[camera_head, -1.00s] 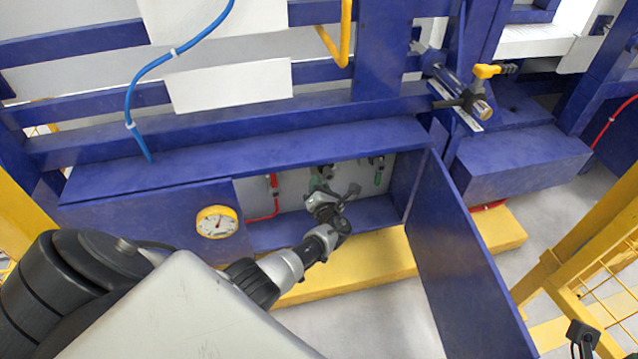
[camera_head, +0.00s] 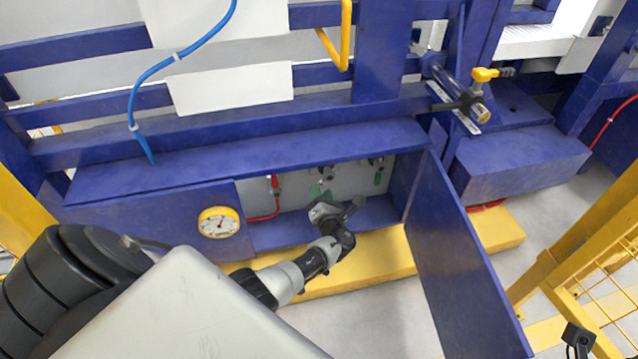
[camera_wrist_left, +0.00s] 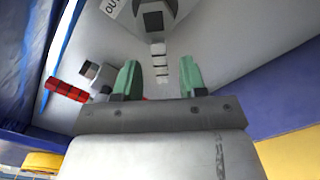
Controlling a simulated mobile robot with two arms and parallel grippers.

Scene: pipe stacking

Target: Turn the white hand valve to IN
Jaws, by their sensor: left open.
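In the left wrist view, a grey valve body (camera_wrist_left: 155,14) stands on the pale panel at the top. A short white segmented piece (camera_wrist_left: 160,62) lies below it, in line with the gap between my fingers; I take it for the white valve handle. An OUT label (camera_wrist_left: 112,6) is beside the valve, and no IN label is visible. My left gripper (camera_wrist_left: 160,78) is open with green fingertips apart and nothing between them. My right gripper is not in view.
A red handle (camera_wrist_left: 66,90) is left of my fingers in the wrist view. The open blue door (camera_head: 460,260) bounds the right side. A gauge (camera_head: 219,222) is on the left front.

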